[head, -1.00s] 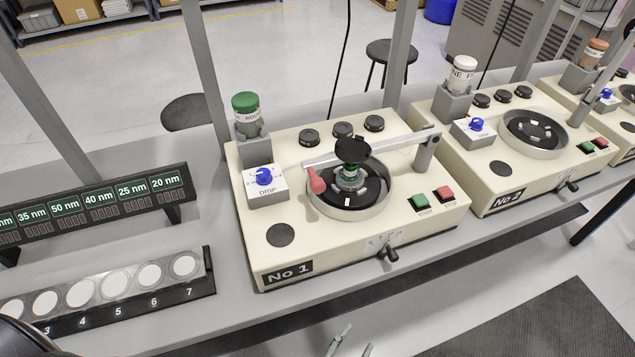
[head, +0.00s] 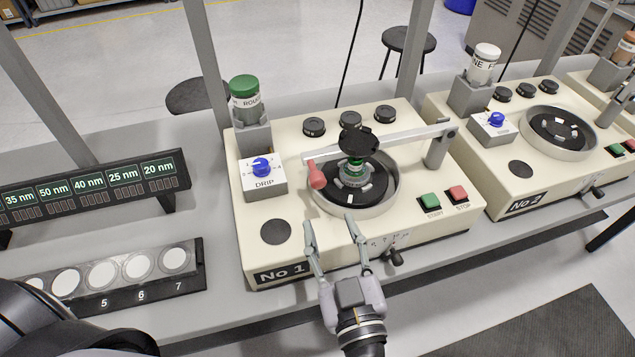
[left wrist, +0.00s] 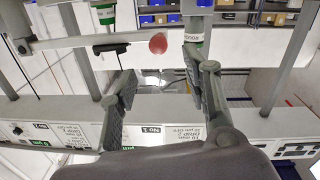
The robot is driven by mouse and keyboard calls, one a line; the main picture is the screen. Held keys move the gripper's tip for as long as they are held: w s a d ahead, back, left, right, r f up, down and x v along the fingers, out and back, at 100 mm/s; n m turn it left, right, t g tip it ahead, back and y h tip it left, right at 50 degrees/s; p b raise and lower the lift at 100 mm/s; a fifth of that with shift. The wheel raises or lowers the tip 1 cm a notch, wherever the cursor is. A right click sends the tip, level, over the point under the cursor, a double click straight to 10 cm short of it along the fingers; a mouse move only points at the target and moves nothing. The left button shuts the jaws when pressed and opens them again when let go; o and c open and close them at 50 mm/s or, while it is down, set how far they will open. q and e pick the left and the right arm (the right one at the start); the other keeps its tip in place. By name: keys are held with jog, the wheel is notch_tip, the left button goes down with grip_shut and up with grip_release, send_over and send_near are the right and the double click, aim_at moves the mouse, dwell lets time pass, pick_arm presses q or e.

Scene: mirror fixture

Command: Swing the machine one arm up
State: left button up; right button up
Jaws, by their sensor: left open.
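Machine one (head: 275,265), a cream box marked No 1, stands on the grey bench. Its silver arm (head: 405,135) lies lowered across the round plate (head: 385,202), from a post (head: 437,150) on the right to a red knob (head: 316,175) at its left end. A black disc and a green-banded piece sit at the arm's middle, over the plate. My left gripper (head: 330,220) is open and empty above the machine's front edge, short of the knob. In the left wrist view, the red knob (left wrist: 158,43) shows between the open fingers (left wrist: 150,55). My right gripper is not visible.
A drip box (head: 265,183) and green-capped bottle (head: 243,95) stand left of the plate. Green (head: 429,203) and red (head: 457,194) buttons are at the right. Machine two (head: 520,200) stands further right. A tray of white discs (head: 104,274) lies at the left.

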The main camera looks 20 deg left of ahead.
aim_at(320, 187)
pick_arm(q)
jog(key=x, duration=0.2)
jog(key=b+x, duration=0.1)
jog(key=x, duration=0.1)
jog(key=shift+w+d+f, duration=0.1)
jog(key=shift+w+f, duration=0.15)
jog(key=shift+w, duration=0.05)
jog(key=b+x, duration=0.2)
jog(key=x, duration=0.4)
jog(key=shift+s+r, duration=0.1)
jog(key=shift+r, duration=0.05)
jog(key=shift+w, duration=0.35)
jog(key=shift+w+a+r, duration=0.1)
jog(key=shift+w+a, duration=0.1)
jog(key=shift+a, duration=0.15)
jog(key=shift+c, duration=0.3)
jog(key=c, duration=0.4)
grip_shut()
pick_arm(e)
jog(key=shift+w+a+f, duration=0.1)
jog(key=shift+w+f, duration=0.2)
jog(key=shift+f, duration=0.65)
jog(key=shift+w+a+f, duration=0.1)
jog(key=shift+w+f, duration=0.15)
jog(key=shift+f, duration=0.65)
